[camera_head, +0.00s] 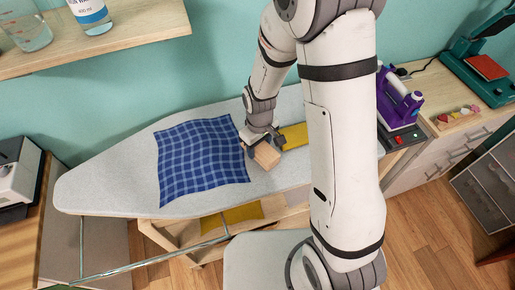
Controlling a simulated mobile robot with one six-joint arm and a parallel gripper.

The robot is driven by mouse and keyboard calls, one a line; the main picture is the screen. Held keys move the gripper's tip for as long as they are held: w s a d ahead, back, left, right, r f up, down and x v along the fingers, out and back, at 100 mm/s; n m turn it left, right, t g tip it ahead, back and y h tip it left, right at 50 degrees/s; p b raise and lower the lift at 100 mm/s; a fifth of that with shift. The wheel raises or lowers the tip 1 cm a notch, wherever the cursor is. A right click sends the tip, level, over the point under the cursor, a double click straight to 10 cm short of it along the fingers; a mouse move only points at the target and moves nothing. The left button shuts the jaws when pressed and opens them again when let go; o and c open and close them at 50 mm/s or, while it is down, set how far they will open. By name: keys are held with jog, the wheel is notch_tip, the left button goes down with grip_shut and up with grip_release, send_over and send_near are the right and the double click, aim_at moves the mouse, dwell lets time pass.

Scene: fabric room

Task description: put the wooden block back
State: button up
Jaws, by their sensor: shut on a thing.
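The wooden block (267,156) is light brown and is held tilted between the fingers of my gripper (262,146). My gripper is shut on it over the grey ironing board (100,185), right of a blue checked cloth (200,158). I cannot tell whether the block touches the board. A yellow cloth (294,135) lies on the board just right of the gripper, partly hidden by my arm.
A purple iron (398,98) stands on its base right of my arm. A wooden shelf (130,22) with containers juts out at the upper left. A lower wooden rack (175,238) with yellow cloth is under the board. The board's left end is bare.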

jog(key=shift+r, duration=0.1)
jog(key=shift+f, duration=0.2)
jog(key=o, duration=1.2)
jog(key=shift+s, duration=0.1)
jog(key=s+d+r+m+t+p, duration=0.1)
jog(key=d+r+p, duration=0.15)
jog(key=r, duration=0.65)
jog(key=s+d+r+m+p, duration=0.2)
jog(key=r+p, duration=0.1)
jog(key=r, duration=0.6)
jog(key=s+d+r+m+t+p, duration=0.1)
jog(key=d+r+p, duration=0.2)
jog(key=r, duration=0.6)
jog(key=s+d+r+m, duration=0.1)
jog(key=s+r, duration=0.1)
jog(key=s, duration=0.1)
jog(key=s+d+r+m+t, duration=0.1)
jog(key=s+d+r, duration=0.1)
jog(key=s+r, duration=0.1)
jog(key=s+d+r+m+t, duration=0.1)
jog(key=s+r, duration=0.2)
jog(key=shift+s+d+r+m, duration=0.25)
jog(key=shift+s+d+m, duration=0.05)
jog(key=shift+s+d, duration=0.05)
